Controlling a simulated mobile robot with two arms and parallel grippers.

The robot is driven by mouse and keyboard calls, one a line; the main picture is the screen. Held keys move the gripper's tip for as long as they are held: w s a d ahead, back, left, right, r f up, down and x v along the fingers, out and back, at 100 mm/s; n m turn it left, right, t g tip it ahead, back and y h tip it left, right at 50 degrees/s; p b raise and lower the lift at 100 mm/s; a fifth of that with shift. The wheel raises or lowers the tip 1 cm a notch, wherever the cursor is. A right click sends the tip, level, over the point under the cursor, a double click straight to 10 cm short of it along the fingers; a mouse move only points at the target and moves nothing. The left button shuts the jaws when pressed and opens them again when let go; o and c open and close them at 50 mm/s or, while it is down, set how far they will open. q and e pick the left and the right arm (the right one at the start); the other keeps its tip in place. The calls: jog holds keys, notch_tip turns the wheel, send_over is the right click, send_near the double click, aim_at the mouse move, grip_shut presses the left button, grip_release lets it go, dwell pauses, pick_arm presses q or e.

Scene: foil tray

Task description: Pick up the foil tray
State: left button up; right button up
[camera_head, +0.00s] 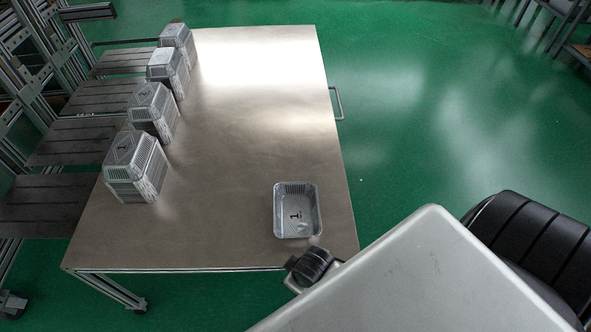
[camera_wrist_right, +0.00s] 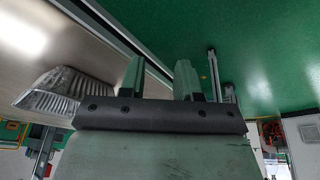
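The foil tray (camera_head: 316,213) is a shallow silver open-topped tray marked "1". It sits upright on the metal table near its front right corner. In the right wrist view the tray (camera_wrist_right: 58,88) shows at the left, with its ribbed side visible. My right gripper (camera_wrist_right: 160,80) is open, with two greenish fingers apart and nothing between them. Its fingers show near the table edge, to the right of the tray and apart from it. In the head view my arm covers the lower right and the fingertips cannot be made out. My left gripper is in neither view.
The metal table (camera_head: 240,130) is clear across its middle. Several stacks of silver trays, such as the nearest stack (camera_head: 135,170), line its left edge beside dark shelves (camera_head: 85,140). A handle (camera_head: 338,104) sticks out on the right side. Green floor surrounds the table.

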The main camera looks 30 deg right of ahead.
jog(key=w+a+r+n+b, duration=0.2)
jog(key=w+r+n, duration=0.2)
jog(key=w+r, duration=0.3)
jog(key=n+h+b, duration=0.1)
jog(key=n+h, duration=0.1)
jog(key=n, duration=0.2)
send_near(298, 237)
jog(key=w, duration=0.1)
pick_arm(q)
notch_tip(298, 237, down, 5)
jog(key=b, duration=0.1)
pick_arm(e)
jog(key=shift+h, duration=0.4)
jog(key=x, duration=0.5)
jog(key=shift+s+d+f+b, duration=0.1)
jog(key=shift+d+f+b, duration=0.2)
jog(key=shift+f, duration=0.1)
jog(key=x, duration=0.1)
jog(key=b+x, duration=0.1)
jog(key=x, duration=0.2)
jog(key=shift+a+f, duration=0.3)
jog(key=shift+a, duration=0.05)
jog(key=shift+d+f, duration=0.1)
jog(key=shift+f, duration=0.45)
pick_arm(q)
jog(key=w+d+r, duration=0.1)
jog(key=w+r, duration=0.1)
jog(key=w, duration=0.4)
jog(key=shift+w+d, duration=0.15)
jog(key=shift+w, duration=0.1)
